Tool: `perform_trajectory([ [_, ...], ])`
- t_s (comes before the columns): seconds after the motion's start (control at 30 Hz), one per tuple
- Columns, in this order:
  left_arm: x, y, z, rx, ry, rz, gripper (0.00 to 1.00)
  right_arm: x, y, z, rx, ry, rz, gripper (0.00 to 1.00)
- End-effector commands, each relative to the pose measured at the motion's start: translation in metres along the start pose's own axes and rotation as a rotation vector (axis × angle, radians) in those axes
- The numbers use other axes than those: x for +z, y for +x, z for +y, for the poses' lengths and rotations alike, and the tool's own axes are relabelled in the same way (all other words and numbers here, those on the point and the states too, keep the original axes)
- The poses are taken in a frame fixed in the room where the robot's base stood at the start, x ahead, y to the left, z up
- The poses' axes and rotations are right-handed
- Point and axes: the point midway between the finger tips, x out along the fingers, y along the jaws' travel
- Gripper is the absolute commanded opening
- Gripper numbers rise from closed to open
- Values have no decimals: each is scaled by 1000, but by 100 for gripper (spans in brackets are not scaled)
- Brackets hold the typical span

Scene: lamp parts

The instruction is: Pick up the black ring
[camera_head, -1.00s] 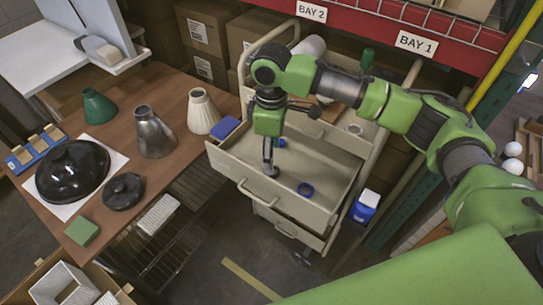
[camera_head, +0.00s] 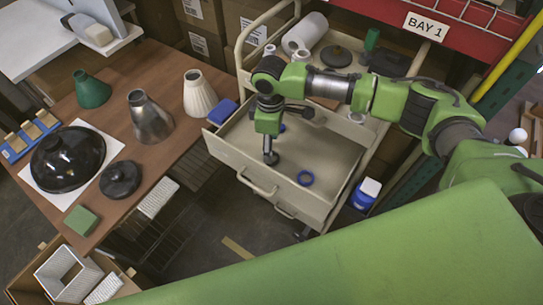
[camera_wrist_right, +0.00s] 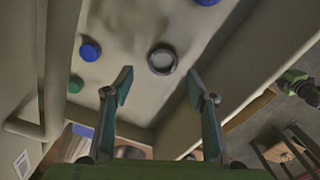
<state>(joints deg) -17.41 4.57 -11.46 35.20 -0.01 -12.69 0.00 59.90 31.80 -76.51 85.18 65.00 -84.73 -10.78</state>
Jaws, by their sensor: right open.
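The black ring (camera_wrist_right: 162,59) shows in the right wrist view as a dark grey ring flat on the drawer floor. There it sits just beyond and between the fingertips of my right gripper (camera_wrist_right: 160,88), which is open and empty. In the head view my right gripper (camera_head: 270,157) points down into the open drawer (camera_head: 330,165), and I cannot clearly make out the black ring there. My left gripper is not in view.
The drawer walls rise close around the gripper. In the wrist view a blue round part (camera_wrist_right: 90,51) and a green one (camera_wrist_right: 75,85) lie to the left. The brown table (camera_head: 165,155) at left carries lamp shades, a black dome (camera_head: 68,160) and a dark disc (camera_head: 120,179).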

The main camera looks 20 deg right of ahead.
Motion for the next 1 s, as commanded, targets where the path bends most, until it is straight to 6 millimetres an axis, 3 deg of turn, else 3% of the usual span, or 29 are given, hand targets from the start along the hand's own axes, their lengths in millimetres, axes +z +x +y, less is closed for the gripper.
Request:
perform_trajectory([
  [0.17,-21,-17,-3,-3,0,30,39,4,24,-4,-3,-1,-4,52],
  [0.33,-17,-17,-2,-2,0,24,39,4,44,-3,-2,0,-2,52],
  [0.57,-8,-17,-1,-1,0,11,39,4,46,-3,-1,-1,-1,52],
  [0.7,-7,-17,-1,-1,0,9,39,4,46,-3,-1,0,-1,23],
  [1.0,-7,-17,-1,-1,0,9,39,4,46,-3,-1,0,-1,23],
])
